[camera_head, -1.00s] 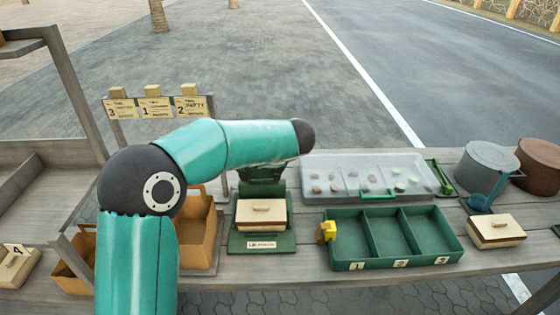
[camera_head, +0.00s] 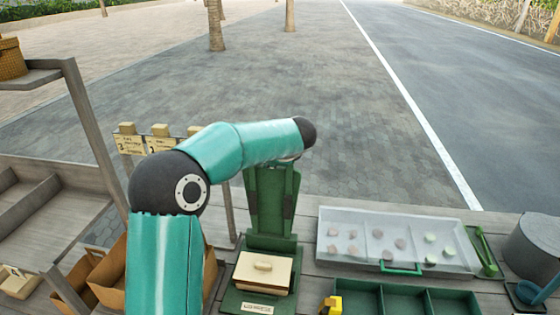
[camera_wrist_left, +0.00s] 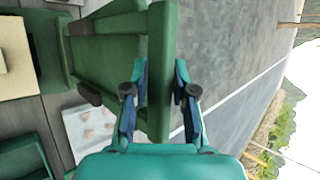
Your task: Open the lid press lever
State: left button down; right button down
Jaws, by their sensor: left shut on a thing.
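The green lid press (camera_head: 281,243) stands on the bench, with its lever (camera_head: 268,208) standing up at the back. A cream lidded box (camera_head: 262,272) sits at the press front, above a small label. In the left wrist view my left gripper (camera_wrist_left: 160,72) is shut on the green bar of the lever (camera_wrist_left: 160,110), one finger on each side. In the head view my left arm's wrist reaches over the top of the lever, and the arm hides the fingers. My right gripper is not in view.
A clear tray (camera_head: 345,262) of several small lumps lies right of the press, with a green divided tray (camera_head: 410,287) in front. A grey pot (camera_head: 535,240) stands at far right. Orange bins (camera_head: 110,275) and a wooden rack (camera_head: 85,110) are at left.

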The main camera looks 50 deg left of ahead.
pick_arm(q)
jog(key=shift+w+a+r, duration=0.1)
jog(key=shift+w+a, duration=0.1)
jog(key=c, duration=1.1)
grip_release()
jog(key=shift+d, duration=0.1)
jog(key=v, duration=1.2)
